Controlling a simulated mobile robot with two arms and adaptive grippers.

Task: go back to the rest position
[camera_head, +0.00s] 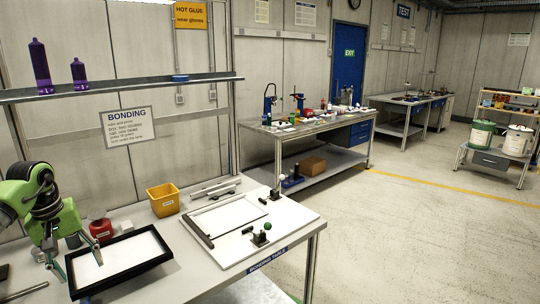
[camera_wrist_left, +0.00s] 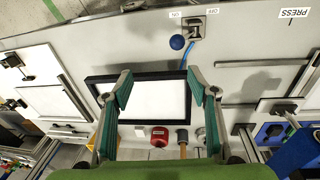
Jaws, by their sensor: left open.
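My left gripper (camera_head: 77,260) is at the left of the head view, over the bonding table (camera_head: 180,262). It is open and nothing is between its fingers. In the left wrist view the gripper (camera_wrist_left: 158,84) shows its green pads spread wide apart. A black-framed tray with a white inside (camera_head: 128,258) lies just beyond and below the fingers; it also shows between the pads in the left wrist view (camera_wrist_left: 155,103). How far the fingertips are above the tray I cannot tell. My right gripper does not show.
A red container (camera_head: 101,229) and a yellow bin (camera_head: 163,199) stand behind the tray. A white board with black clamps (camera_head: 223,221) lies to the right. A shelf (camera_head: 125,91) with purple bottles hangs above. Open floor (camera_head: 420,235) lies at the right.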

